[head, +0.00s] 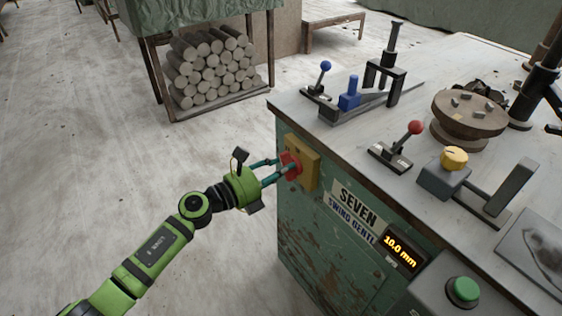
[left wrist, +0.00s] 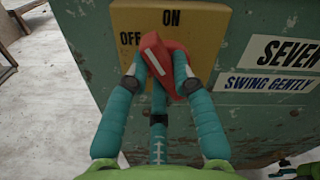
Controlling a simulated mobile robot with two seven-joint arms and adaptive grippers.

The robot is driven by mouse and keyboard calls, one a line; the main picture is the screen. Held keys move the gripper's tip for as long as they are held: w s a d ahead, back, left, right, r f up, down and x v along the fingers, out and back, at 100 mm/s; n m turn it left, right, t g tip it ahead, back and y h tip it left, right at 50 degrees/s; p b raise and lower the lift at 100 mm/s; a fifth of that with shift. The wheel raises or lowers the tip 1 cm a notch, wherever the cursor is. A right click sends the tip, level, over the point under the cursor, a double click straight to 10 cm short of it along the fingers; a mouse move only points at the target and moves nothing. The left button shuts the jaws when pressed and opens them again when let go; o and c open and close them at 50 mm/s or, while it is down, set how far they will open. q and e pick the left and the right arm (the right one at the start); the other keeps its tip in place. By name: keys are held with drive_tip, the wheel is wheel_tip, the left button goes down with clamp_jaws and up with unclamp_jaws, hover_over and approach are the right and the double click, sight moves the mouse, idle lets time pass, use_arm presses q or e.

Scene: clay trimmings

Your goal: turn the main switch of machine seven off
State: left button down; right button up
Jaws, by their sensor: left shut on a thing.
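The main switch is a red knob (head: 290,166) on a yellow plate (head: 306,158) on the green side of machine seven (head: 345,262). In the left wrist view the knob (left wrist: 163,62) carries a white line that slants up and left, toward the word OFF. The yellow plate (left wrist: 200,22) reads ON at top and OFF to its left. My left gripper (head: 277,171) has its teal fingers shut on the red knob from both sides. The fingers hide the knob's lower part. My right gripper is in neither view.
A sign (head: 357,205) reads SEVEN beside the switch, above a display (head: 400,252) reading 10.0 mm. A green button (head: 463,290) stands near. The floor at left is clear.

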use_arm(q)
drive_tip(key=n+p, duration=0.2)
drive_tip(key=n, duration=0.2)
drive_tip(key=n+p, duration=0.2)
drive_tip(key=n, duration=0.2)
drive_tip(key=f+n+p, duration=0.1)
drive_tip(key=n+p, duration=0.1)
drive_tip(key=n, duration=0.2)
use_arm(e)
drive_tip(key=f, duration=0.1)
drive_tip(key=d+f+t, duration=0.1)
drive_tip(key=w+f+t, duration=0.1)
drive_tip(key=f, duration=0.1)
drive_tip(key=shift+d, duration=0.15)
use_arm(q)
drive_tip(key=shift+f, duration=0.1)
drive_tip(key=c, duration=1)
unclamp_jaws()
drive_tip(key=shift+c, duration=0.2)
drive_tip(key=shift+a, duration=0.1)
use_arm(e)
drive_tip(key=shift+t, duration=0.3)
use_arm(q)
drive_tip(key=v, duration=1.2)
